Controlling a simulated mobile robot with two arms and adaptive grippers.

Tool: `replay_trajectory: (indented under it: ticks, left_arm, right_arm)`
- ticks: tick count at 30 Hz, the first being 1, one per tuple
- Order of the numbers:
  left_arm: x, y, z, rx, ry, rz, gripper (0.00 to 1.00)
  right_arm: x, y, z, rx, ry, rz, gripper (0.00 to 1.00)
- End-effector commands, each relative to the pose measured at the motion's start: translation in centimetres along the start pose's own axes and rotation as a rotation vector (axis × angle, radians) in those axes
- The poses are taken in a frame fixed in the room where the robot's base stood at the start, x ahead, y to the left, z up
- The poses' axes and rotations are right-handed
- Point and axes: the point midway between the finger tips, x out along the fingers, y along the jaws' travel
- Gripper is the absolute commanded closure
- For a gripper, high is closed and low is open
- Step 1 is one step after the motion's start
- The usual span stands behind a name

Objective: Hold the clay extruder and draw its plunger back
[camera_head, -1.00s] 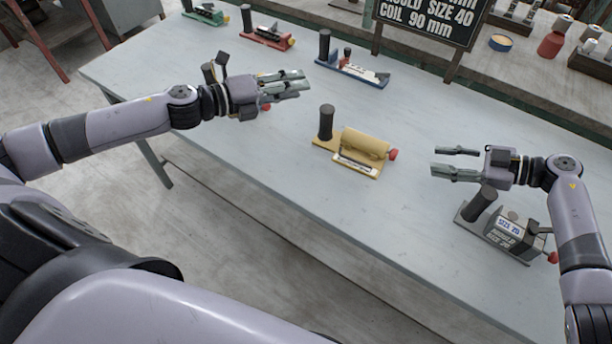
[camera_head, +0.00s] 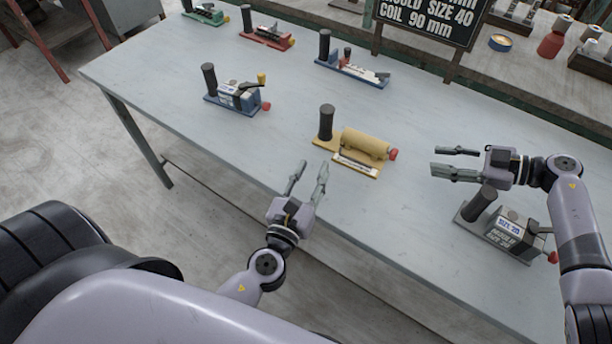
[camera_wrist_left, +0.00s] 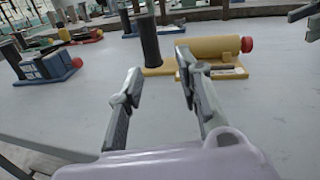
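Several extruder-like tools, each with a dark upright handle, stand on the table. The yellow one (camera_head: 364,145) is at the middle, with a red knob at its right end; it also shows in the left wrist view (camera_wrist_left: 210,48). A blue one (camera_head: 236,99) stands to its left, and a grey one marked "SIZE 20" (camera_head: 510,235) at the right. My left gripper (camera_head: 308,174) is open and empty, in front of the yellow tool's handle and apart from it. My right gripper (camera_head: 455,162) is open and empty, above and behind the grey tool's handle.
A sign (camera_head: 428,18) reading "SIZE 40, COIL 90 mm" stands at the back; its top line is cut off. Another blue tool (camera_head: 352,72), a red one (camera_head: 267,40) and a green one (camera_head: 205,17) stand along the far side. The table's (camera_head: 165,110) left front is clear.

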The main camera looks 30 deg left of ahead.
Motion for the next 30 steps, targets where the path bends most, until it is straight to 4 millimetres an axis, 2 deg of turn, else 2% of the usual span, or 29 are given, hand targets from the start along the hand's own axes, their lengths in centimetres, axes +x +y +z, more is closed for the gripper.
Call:
replay_trajectory:
  ticks: [5, 10, 30]
  left_arm:
    - [-0.9, 0.7, -0.2, 0.074, 0.005, 0.074, 0.67]
    - [0.4, 0.9, -0.1, 0.087, 0.003, 0.083, 0.67]
    - [13.2, 1.8, -0.1, 0.084, 0.002, 0.077, 0.67]
  right_arm:
    - [0.0, 0.0, 0.0, 0.0, 0.0, 0.0, 0.67]
    - [0.0, 0.0, 0.0, 0.0, 0.0, 0.0, 0.67]
    - [0.0, 0.0, 0.0, 0.0, 0.0, 0.0, 0.67]
